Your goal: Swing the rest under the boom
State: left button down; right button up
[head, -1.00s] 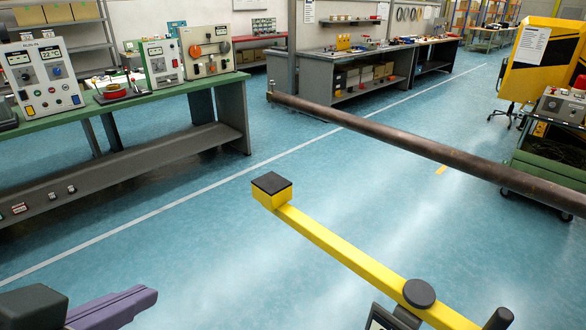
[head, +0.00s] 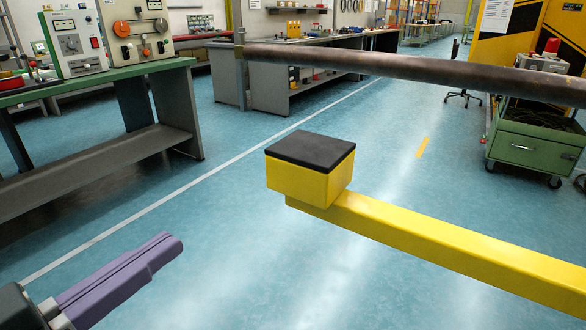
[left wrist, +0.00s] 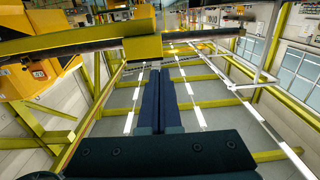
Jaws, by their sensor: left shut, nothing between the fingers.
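The rest is a yellow arm (head: 440,243) whose end carries a yellow block (head: 297,183) with a black pad (head: 311,151) on top. The boom (head: 400,66) is a long brown pipe crossing the upper right of the head view. The block shows below the boom in the picture, near its free end; the gap in depth is hard to judge. My left gripper (head: 172,243), purple, is shut and empty at lower left, apart from the block. In the left wrist view its dark fingers (left wrist: 155,95) are together, with the yellow block (left wrist: 142,47) beyond them. My right gripper is out of view.
A green-topped bench (head: 150,67) with instruments stands at the left. A green drawer cart (head: 530,147) stands at the right, beyond the rest. Workbenches line the back. The blue floor (head: 225,230) between my left gripper and the rest is clear.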

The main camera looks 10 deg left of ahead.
pick_arm(q)
jog(key=b, duration=0.1)
send_near(269, 176)
jog(key=x, duration=0.7)
dwell(0.4)
jog(key=shift+a, duration=0.1)
